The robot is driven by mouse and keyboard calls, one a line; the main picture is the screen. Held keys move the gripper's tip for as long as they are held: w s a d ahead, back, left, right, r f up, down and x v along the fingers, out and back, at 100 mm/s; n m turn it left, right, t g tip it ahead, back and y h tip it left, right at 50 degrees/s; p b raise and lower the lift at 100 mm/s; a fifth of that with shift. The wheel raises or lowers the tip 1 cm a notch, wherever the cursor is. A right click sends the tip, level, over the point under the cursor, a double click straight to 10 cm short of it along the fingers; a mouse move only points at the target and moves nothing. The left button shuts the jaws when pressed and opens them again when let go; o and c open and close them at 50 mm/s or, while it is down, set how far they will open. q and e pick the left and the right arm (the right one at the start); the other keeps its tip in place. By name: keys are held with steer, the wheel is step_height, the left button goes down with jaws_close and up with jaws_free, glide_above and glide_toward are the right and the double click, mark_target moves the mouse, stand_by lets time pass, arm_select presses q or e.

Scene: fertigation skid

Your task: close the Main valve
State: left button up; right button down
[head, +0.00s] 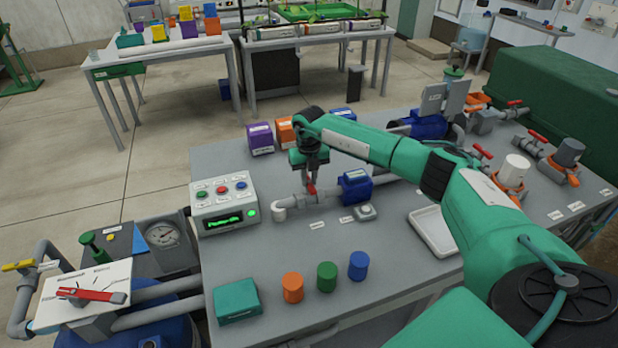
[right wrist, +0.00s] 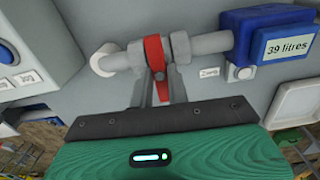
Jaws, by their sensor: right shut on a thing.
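A red valve handle (head: 311,190) sits on a grey pipe (head: 292,200) in the middle of the grey bench. My right gripper (head: 310,183) reaches down to it from above. In the right wrist view, the fingers of my right gripper (right wrist: 161,80) are shut on the red handle (right wrist: 154,55), one on each side. There the handle appears to lie crosswise to the pipe (right wrist: 120,60). The label (head: 317,225) near the pipe is too small to read. My left gripper is not in view.
A blue meter (head: 355,186) reading "39 litres" in the wrist view sits right of the valve. A control box (head: 224,205) stands left. Orange (head: 293,288), green (head: 326,277) and blue (head: 358,266) cylinders stand in front. A white tray (head: 432,231) lies right. Other red-handled valves (head: 537,136) are farther right.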

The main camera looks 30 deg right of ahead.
mark_target(309, 181)
steer(key=c, duration=1.4)
jaws_free()
steer(key=shift+o, duration=0.2)
steer(key=shift+r, duration=0.15)
